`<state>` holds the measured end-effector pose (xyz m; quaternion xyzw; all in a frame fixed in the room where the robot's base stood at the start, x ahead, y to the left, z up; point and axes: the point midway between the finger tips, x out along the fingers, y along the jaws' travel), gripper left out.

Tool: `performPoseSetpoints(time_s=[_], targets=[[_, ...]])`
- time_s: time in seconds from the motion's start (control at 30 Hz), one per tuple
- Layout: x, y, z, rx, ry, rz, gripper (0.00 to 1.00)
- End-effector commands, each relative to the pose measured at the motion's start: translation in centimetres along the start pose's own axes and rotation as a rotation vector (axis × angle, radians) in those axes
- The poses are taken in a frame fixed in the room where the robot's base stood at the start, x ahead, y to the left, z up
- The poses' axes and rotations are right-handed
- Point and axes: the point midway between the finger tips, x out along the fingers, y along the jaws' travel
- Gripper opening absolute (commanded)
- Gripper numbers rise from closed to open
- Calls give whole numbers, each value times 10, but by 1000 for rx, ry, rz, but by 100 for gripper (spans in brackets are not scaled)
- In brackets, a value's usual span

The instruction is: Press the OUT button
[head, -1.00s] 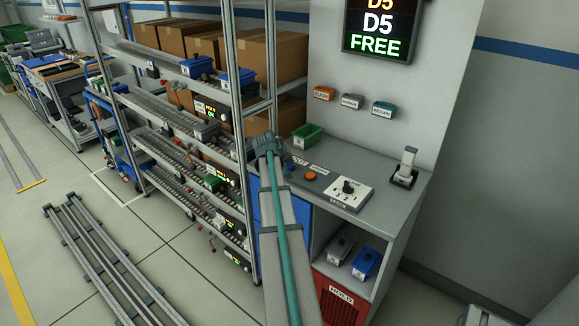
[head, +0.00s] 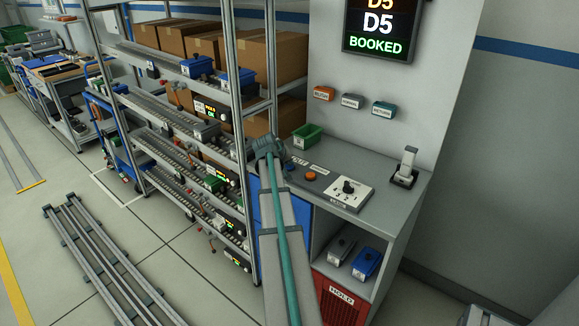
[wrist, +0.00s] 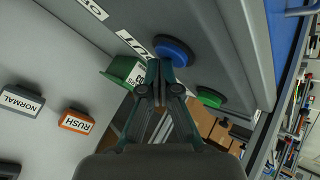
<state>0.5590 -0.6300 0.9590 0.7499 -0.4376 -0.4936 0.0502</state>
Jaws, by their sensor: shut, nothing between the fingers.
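In the wrist view a round blue button (wrist: 174,50) sits on the grey console top beside a partly hidden label that appears to read OUT (wrist: 134,43). My gripper (wrist: 160,66) is shut and empty. Its fingertips overlap the lower left edge of the blue button in the picture; I cannot tell whether they touch it. A green button (wrist: 210,97) lies to the lower right. The wall display (head: 380,30) reads D5 BOOKED.
A green bin (head: 307,136) stands on the console behind my gripper. An orange button (head: 310,175), a knob panel (head: 347,188) and a cradle device (head: 405,168) are to its right. A metal flow rack (head: 243,130) stands close on the left.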

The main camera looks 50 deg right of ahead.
Motion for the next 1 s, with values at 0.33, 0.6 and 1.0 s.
performPoseSetpoints(time_s=[0.33,0.6,1.0], targets=[[-7,5,-5,1,-1,0,0],[-12,9,-9,1,0,0,0],[-16,12,-12,0,0,0,0]])
